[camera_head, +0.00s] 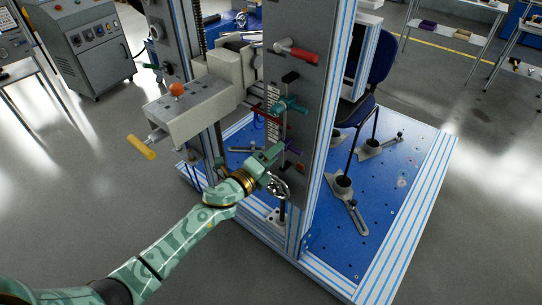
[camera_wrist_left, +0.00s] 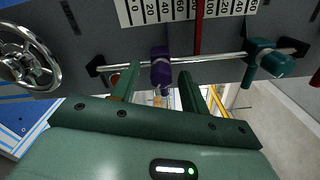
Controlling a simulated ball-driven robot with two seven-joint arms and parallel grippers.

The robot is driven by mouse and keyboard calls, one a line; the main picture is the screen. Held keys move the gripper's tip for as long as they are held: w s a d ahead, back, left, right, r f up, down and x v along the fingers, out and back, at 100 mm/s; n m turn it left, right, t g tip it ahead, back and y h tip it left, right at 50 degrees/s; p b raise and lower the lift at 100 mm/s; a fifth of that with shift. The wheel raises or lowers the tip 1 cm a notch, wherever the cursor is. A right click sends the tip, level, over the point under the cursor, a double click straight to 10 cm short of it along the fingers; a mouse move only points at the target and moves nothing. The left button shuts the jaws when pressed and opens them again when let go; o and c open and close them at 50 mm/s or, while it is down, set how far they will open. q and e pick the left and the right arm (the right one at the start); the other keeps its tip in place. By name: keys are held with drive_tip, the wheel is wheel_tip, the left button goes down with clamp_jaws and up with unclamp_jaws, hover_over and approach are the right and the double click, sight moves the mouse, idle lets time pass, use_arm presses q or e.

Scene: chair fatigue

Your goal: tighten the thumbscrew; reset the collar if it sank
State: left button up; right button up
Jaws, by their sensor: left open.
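A purple collar (camera_wrist_left: 160,66) sits on a thin steel rod below a white scale (camera_wrist_left: 190,8) in the left wrist view. It also shows in the head view (camera_head: 292,147), partly behind my gripper. A teal collar (camera_wrist_left: 266,62) with a side knob sits further right on the same rod, and shows higher up in the head view (camera_head: 290,104). I cannot tell which part is the thumbscrew. My left gripper (camera_wrist_left: 159,82) is open, its fingers on either side of the purple collar; contact cannot be made out. It also shows in the head view (camera_head: 276,153). My right gripper is not in view.
A metal handwheel (camera_wrist_left: 28,58) is close beside the gripper. A red handle (camera_head: 300,53) is higher on the column. A grey arm with an orange knob (camera_head: 177,89) and yellow handle (camera_head: 141,147) juts left. A chair (camera_head: 378,75) stands on the blue base plate (camera_head: 395,205).

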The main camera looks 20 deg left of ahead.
use_arm(q)
drive_tip(key=p+v, duration=0.1)
drive_tip(key=v, duration=1.5)
drive_tip(key=shift+s, duration=0.2)
drive_tip(key=shift+a, duration=0.1)
drive_tip(key=s+a+f+n+g+y, duration=0.25)
drive_tip(key=s+f+n, duration=0.3)
drive_tip(key=f, duration=0.45)
drive_tip(key=s+a+f+n+g+y, duration=0.25)
drive_tip(key=s+f+n, duration=0.3)
drive_tip(key=f, duration=0.55)
drive_tip(key=s+a+f+n+g+y, duration=0.15)
drive_tip(key=s+f+n+g, duration=0.35)
drive_tip(key=f, duration=0.5)
drive_tip(key=s+d+f+n+g, duration=0.1)
drive_tip(key=s+f+n+g, duration=0.1)
drive_tip(key=s, duration=0.8)
drive_tip(key=s+d+f+n+g, duration=0.2)
drive_tip(key=s+f, duration=0.3)
drive_tip(key=s, duration=0.5)
drive_tip(key=s+d+f+n+g+p, duration=0.1)
drive_tip(key=s+d+f+n+g, duration=0.1)
drive_tip(key=s, duration=0.8)
wheel_tip(320, 180, down, 2)
drive_tip(key=shift+f+g, duration=0.1)
drive_tip(key=shift+g, duration=0.4)
